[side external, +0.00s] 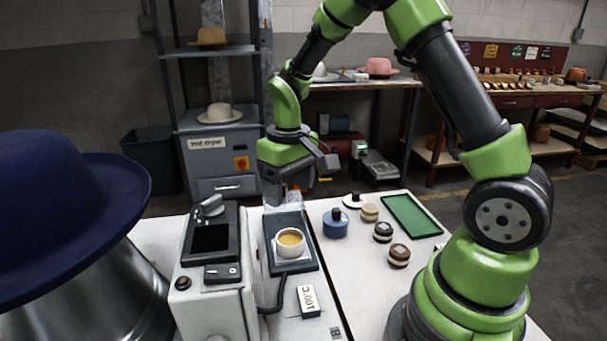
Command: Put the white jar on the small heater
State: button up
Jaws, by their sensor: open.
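The white jar (290,243), open at the top with amber contents, stands upright on the light plate of the small heater (309,262), a dark slab on the white table. My gripper (284,198) is just behind and above the jar in the picture, pointing down. It is open, with nothing seen between its fingers, and looks apart from the jar. The fingertips are small and partly blurred against the pale background.
A white machine (210,305) stands left of the heater, with a blue hat (60,210) on a metal form beyond. Right of the heater are a blue pot (335,224), several brushes (399,257) and a green mat (412,216).

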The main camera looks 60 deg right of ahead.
jog(key=s+a+r+m+t, duration=0.1)
jog(key=s+a+r+t, duration=0.1)
jog(key=s+r, duration=0.3)
jog(key=s+a+r+t, duration=0.2)
jog(key=a+r, duration=0.1)
jog(key=r, duration=0.5)
jog(key=s+a+r+m+t+y, duration=0.1)
jog(key=s+a+r+t+y, duration=0.1)
jog(key=s, duration=0.7)
jog(key=shift+s+a+r+t, duration=0.35)
jog(key=shift+r+t, duration=0.15)
jog(key=shift+r, duration=0.15)
jog(key=shift+d, duration=0.1)
dwell(0.5)
